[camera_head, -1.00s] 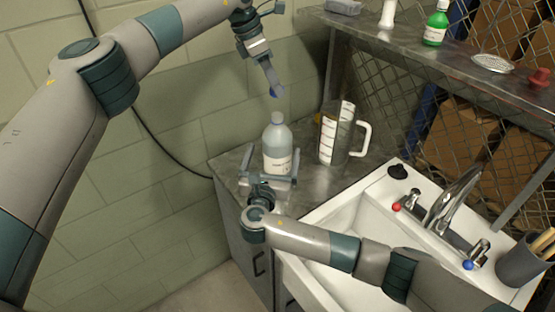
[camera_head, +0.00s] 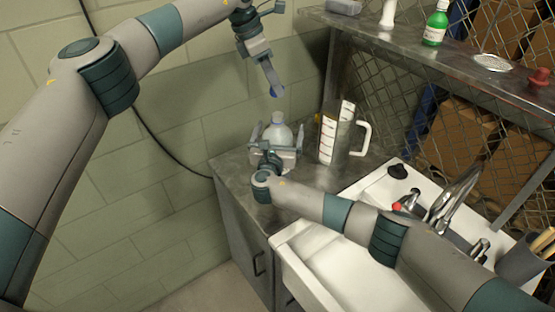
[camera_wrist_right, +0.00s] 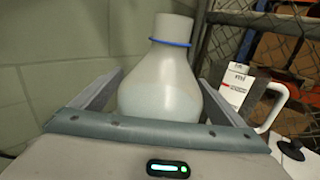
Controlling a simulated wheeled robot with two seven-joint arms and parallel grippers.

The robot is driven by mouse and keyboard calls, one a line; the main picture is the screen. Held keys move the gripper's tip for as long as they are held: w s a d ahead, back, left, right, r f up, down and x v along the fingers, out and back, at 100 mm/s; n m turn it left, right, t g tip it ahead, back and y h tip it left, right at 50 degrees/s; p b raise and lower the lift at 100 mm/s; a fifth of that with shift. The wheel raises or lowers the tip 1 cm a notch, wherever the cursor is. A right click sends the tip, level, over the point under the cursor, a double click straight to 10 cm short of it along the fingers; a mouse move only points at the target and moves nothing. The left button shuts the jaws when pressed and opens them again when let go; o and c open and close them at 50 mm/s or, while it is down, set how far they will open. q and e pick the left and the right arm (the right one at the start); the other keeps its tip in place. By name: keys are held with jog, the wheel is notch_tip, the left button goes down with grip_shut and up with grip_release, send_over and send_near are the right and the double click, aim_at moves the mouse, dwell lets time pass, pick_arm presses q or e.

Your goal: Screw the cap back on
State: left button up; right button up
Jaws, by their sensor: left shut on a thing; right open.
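A translucent white bottle (camera_head: 279,133) stands upright on the metal counter. In the right wrist view the bottle (camera_wrist_right: 165,85) has a blue ring around its bare neck, with no cap on top. My left gripper (camera_head: 271,84) points down above the bottle, shut on a small blue cap (camera_head: 275,94), which is mostly hidden by the fingers. The cap is apart from the neck, a little above it. My right gripper (camera_head: 277,142) is open, with one finger on each side of the bottle body. In the wrist view (camera_wrist_right: 150,110) I cannot tell whether the fingers touch it.
A measuring jug (camera_head: 336,140) with a white handle stands right of the bottle. A white sink (camera_head: 300,262) with a tap (camera_head: 452,200) lies in front. A shelf (camera_head: 440,65) above holds a green bottle (camera_head: 436,25). A tiled wall (camera_head: 200,110) is behind on the left.

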jog(key=shift+w, duration=0.1)
jog(key=c, duration=1.6)
pick_arm(q)
send_over(278, 114)
jog(key=shift+s+a+f, duration=0.1)
jog(key=shift+a+f, duration=0.1)
jog(key=shift+f, duration=1.05)
jog(key=shift+s+a+f, duration=0.1)
jog(key=shift+a+f, duration=0.1)
jog(key=shift+f, duration=1.05)
jog(key=shift+f, duration=0.9)
jog(key=shift+f, duration=0.55)
pick_arm(e)
jog(key=shift+f, duration=0.1)
jog(key=c, duration=0.5)
pick_arm(q)
jog(key=shift+w+m, duration=0.2)
jog(key=shift+m, duration=0.5)
jog(key=shift+m+g, duration=0.6)
jog(key=shift+m, duration=0.4)
pick_arm(e)
jog(key=shift+c, duration=0.2)
